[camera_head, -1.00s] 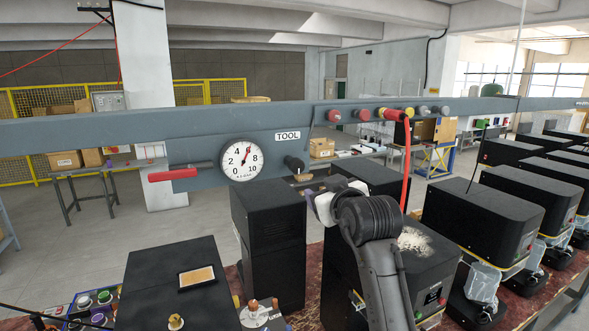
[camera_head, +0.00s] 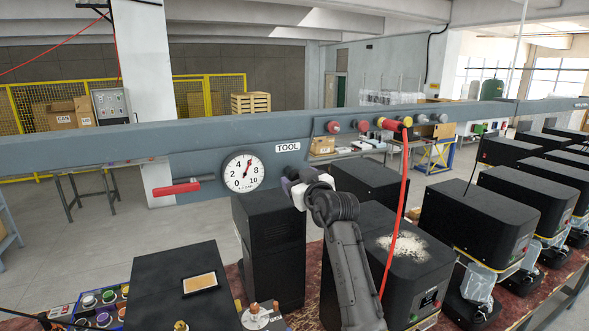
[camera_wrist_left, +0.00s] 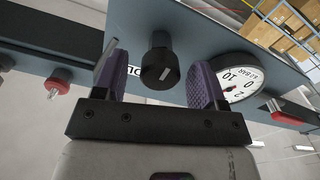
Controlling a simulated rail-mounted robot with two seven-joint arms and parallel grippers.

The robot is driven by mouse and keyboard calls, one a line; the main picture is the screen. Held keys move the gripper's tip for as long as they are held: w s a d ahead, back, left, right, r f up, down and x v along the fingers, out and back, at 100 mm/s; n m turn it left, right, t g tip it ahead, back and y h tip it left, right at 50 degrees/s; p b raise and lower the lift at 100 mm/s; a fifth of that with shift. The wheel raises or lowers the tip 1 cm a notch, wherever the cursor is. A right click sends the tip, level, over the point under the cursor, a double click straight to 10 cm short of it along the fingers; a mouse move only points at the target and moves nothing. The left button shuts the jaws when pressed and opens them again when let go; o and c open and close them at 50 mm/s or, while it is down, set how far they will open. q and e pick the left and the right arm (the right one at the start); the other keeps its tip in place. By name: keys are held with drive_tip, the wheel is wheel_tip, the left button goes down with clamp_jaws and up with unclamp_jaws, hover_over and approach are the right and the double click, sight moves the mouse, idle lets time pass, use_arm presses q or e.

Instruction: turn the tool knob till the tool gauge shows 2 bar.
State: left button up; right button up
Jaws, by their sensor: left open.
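The tool gauge (camera_head: 243,171) is a round white dial on the grey beam, left of the TOOL label (camera_head: 288,147). Its red needle points up and right, near the 6. It also shows partly in the left wrist view (camera_wrist_left: 238,80). The tool knob (camera_wrist_left: 158,62) is a black cylinder with a pale mark on its face. It sits between the two purple fingers of my left gripper (camera_wrist_left: 159,75), with a gap on each side. My left gripper (camera_head: 288,186) is open; in the head view it hides the knob. My right gripper is not in view.
A red-handled lever (camera_head: 176,188) sticks out left of the gauge. Black machines (camera_head: 270,245) stand on the bench below the beam.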

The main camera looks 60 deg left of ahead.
use_arm(q)
drive_tip(key=shift+w+a+p, duration=0.15)
drive_tip(key=shift+a+p, duration=0.35)
drive_tip(key=shift+a, duration=0.95)
